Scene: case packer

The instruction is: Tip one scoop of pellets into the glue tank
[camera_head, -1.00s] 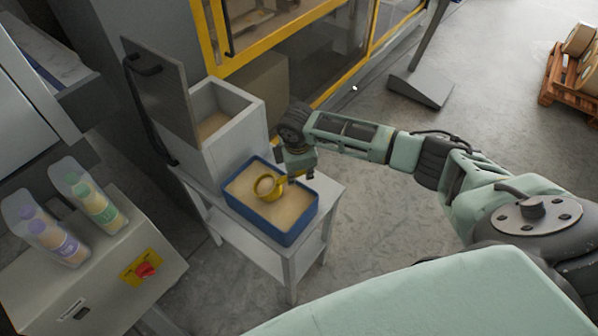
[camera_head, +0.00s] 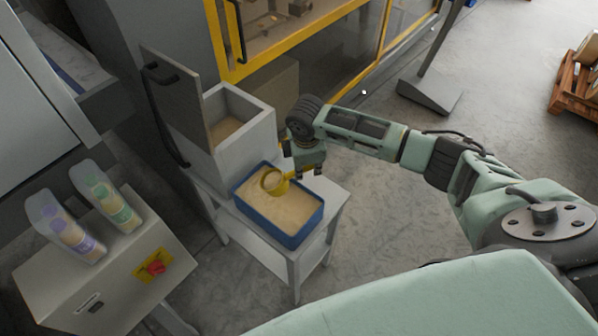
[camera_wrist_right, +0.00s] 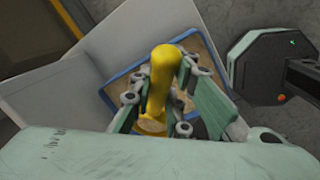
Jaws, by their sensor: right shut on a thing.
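A yellow scoop (camera_head: 274,182) is over the blue bin (camera_head: 288,240) of tan pellets (camera_head: 283,207), with tan pellets showing in its cup. My right gripper (camera_head: 302,172) is shut on the scoop's handle; the handle also shows between the fingers in the right wrist view (camera_wrist_right: 160,78). I cannot tell how far the scoop is above the pellets. The glue tank (camera_head: 243,150) is the grey box behind the bin, with its lid (camera_head: 178,100) standing open and tan pellets inside. My left gripper is out of view.
The bin and tank stand on a small grey table (camera_head: 333,196). A control box (camera_head: 110,270) with a red switch and two clear containers of coloured items stands at the left. A yellow-framed machine (camera_head: 300,50) is behind.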

